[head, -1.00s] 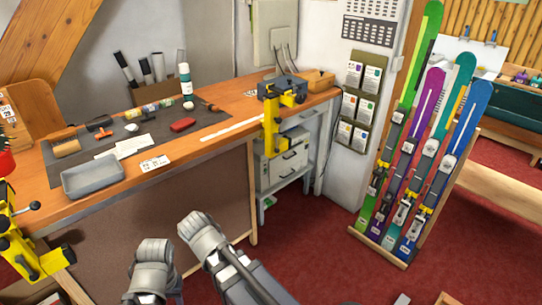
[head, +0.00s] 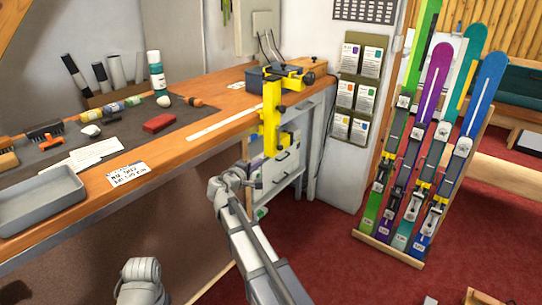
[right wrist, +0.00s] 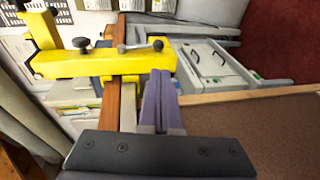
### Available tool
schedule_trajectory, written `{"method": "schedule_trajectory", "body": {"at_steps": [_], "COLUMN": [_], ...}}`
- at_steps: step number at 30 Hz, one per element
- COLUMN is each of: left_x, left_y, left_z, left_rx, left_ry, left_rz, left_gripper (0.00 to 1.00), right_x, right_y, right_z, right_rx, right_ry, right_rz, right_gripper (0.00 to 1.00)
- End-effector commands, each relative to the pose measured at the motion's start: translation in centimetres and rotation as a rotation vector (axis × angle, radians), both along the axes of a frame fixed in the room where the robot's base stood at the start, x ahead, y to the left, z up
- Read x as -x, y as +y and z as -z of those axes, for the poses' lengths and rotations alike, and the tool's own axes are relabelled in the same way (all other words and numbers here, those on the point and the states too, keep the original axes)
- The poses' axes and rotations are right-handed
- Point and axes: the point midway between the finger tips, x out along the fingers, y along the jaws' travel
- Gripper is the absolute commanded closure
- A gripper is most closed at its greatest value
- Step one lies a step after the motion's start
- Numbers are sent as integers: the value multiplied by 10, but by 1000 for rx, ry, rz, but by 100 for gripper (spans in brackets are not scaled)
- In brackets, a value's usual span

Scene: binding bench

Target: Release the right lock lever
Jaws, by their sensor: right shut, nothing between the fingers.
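The right yellow vise (head: 270,122) is clamped at the far right end of the bench. In the right wrist view its yellow body (right wrist: 95,64) crosses the upper left, and a lock lever (right wrist: 135,46) with a metal rod and dark knob sits on top. A second dark knob stands to its left. My right gripper (right wrist: 160,98) is shut and empty, its fingers pointing at the right end of the yellow body; whether they touch is unclear. In the head view my right arm reaches up to just below the vise.
The bench (head: 130,192) holds a grey tray (head: 42,198), a red block (head: 159,123), paper cards and a bottle (head: 156,75). A drawer unit (head: 282,160) stands below the vise.

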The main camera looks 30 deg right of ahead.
Motion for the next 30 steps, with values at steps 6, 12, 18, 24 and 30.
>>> {"method": "schedule_trajectory", "body": {"at_steps": [6,12,18,24,30], "left_x": [0,0,0,0,0], "left_y": [0,0,0,0,0], "left_z": [1,2,7,15,22], "left_rx": [0,0,0,0,0], "left_ry": [0,0,0,0,0], "left_rz": [0,0,0,0,0], "left_gripper": [50,50,50,50,50], "right_x": [-2,-2,-14,-38,-58], "right_y": [-2,-3,-20,-53,-85], "right_z": [-1,0,5,13,21], "right_rx": [11,10,9,9,9], "right_ry": [0,0,-1,-1,-1], "right_rz": [-3,-2,1,1,1], "right_gripper": [100,100,100,100,100]}}
